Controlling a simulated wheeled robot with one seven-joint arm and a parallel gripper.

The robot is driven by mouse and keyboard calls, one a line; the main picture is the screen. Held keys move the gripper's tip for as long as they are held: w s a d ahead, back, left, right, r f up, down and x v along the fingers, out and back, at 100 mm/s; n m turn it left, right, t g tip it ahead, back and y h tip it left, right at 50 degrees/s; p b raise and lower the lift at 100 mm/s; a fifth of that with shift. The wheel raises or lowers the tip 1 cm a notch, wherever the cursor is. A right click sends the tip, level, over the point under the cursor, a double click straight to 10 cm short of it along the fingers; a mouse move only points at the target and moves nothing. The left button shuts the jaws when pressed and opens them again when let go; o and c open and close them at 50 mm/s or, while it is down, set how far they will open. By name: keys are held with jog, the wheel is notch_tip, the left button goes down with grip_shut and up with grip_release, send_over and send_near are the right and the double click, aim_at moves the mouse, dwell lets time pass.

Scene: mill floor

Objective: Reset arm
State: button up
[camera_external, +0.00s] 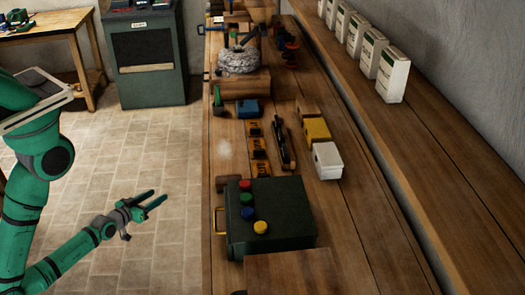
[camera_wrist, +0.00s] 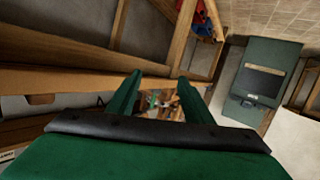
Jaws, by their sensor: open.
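My gripper (camera_external: 150,203) is in the external view, left of the long wooden workbench (camera_external: 352,215), over the tiled floor. Its two green fingers are apart with nothing between them. It is clear of the bench edge and of the green box on the bench. In the wrist view my gripper (camera_wrist: 157,97) also shows two spread fingers, with bench timber and blurred small items seen beyond them.
A green box (camera_external: 285,212) with coloured buttons stands near the bench's left edge. Beyond it are a white bin (camera_external: 327,161), a yellow bin (camera_external: 317,131) and a grey coil (camera_external: 239,62). A green cabinet (camera_external: 148,60) stands at the back. Tiled floor lies clear left of the bench.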

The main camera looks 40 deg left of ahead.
jog(key=s+d+r+m+h, duration=0.1)
jog(key=s+d+r, duration=0.3)
jog(key=s, duration=0.3)
jog(key=s+d+r+m+h, duration=0.1)
jog(key=s+d+r+m, duration=0.1)
jog(key=s+d+r, duration=0.3)
jog(key=s+r, duration=0.1)
jog(key=s, duration=0.2)
jog(key=shift+s+t, duration=0.15)
jog(key=shift+t, duration=0.15)
